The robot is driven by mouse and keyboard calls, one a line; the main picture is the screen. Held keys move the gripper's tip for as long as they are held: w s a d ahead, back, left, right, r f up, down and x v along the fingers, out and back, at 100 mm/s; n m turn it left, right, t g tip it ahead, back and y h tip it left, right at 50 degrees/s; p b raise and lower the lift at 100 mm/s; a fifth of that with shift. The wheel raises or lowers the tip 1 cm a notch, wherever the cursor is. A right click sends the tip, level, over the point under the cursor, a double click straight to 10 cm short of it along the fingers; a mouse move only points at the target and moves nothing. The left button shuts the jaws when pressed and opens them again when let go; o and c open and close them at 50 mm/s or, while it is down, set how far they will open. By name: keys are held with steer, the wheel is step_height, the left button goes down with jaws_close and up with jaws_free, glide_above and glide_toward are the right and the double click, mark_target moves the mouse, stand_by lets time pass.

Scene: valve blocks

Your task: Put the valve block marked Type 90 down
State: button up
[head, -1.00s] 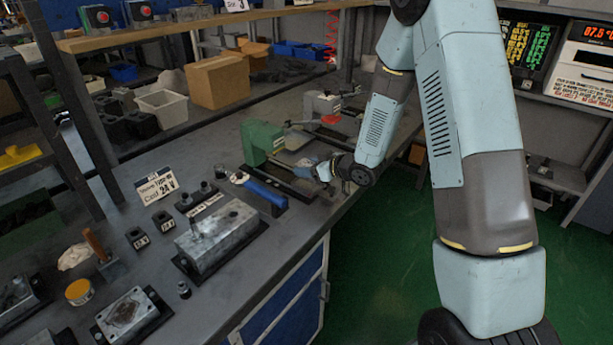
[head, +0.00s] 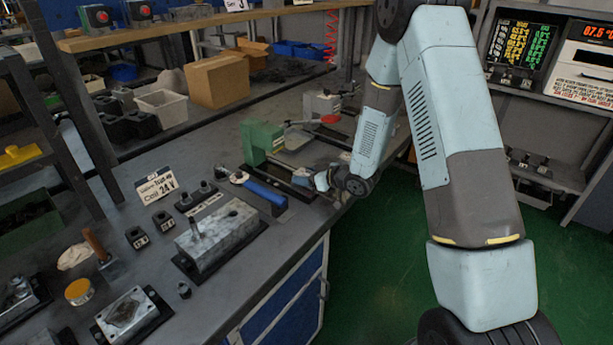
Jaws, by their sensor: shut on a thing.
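My gripper (head: 322,180) is low over the far part of the bench, near its front edge and right of the green vice. It is shut on a small grey thing, taken as the valve block; its marking cannot be read and my fingers partly hide it. I cannot tell whether it touches the bench. A card (head: 158,184) on the bench seems to read Valve Type 90, Coil 24 V. A large silver block (head: 216,234) with an upright pin sits on a black base, nearer and left of my gripper.
The green vice (head: 262,140) and a blue-handled tool (head: 262,190) lie close to my gripper. Small black blocks (head: 163,221) stand by the card. A cardboard box (head: 218,80) and a white bin (head: 161,108) stand behind. Bare bench shows right of the silver block.

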steer(key=o, duration=1.2)
steer(key=shift+f, duration=0.25)
steer(key=shift+c, duration=0.2)
steer(key=shift+o, duration=1.1)
steer(key=shift+s, duration=0.15)
steer(key=shift+s+a, duration=0.1)
steer(key=v, duration=1.4)
steer(key=shift+w+d+r, duration=0.15)
steer(key=shift+w+d, duration=0.05)
steer(key=shift+w, duration=0.2)
